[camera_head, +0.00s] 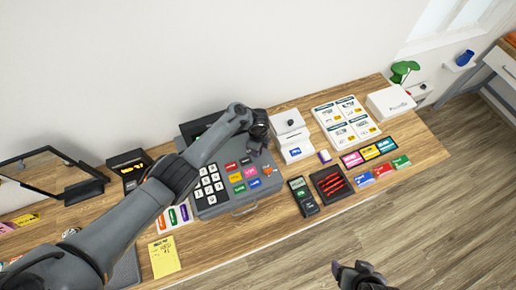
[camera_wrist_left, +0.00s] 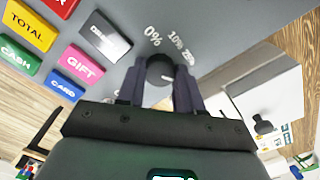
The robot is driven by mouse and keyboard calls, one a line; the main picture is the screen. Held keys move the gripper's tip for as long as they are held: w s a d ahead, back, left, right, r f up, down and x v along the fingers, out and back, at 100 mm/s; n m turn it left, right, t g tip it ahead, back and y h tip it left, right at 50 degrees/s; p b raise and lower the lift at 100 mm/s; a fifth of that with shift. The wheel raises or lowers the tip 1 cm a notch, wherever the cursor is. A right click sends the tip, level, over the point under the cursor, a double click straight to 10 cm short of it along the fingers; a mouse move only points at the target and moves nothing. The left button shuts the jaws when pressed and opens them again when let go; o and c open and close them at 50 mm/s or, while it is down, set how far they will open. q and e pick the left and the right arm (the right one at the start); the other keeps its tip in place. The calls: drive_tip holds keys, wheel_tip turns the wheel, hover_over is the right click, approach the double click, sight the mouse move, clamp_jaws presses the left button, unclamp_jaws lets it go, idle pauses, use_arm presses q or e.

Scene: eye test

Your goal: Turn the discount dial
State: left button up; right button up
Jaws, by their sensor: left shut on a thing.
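The grey cash register (camera_head: 208,211) stands on the wooden counter. The discount dial (camera_wrist_left: 160,70) is a dark round knob on its panel, with "0%" and "10%" printed beside it. My left gripper (camera_head: 257,146) reaches over the register from the left and hides the dial in the head view. In the left wrist view the two fingers of the left gripper (camera_wrist_left: 160,88) are shut around the dial, one on each side. My right gripper (camera_head: 352,270) is at the bottom edge of the head view, away from the counter; its jaw opening is unclear.
Coloured keys, including TOTAL (camera_wrist_left: 28,27) and GIFT (camera_wrist_left: 80,62), lie close to the dial. A white printer-like device (camera_head: 291,138) stands right beside the register. A card terminal (camera_head: 303,196) and a black tray of red pens (camera_head: 331,183) are in front.

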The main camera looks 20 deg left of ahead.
use_arm(q)
drive_tip(key=shift+m, duration=0.3)
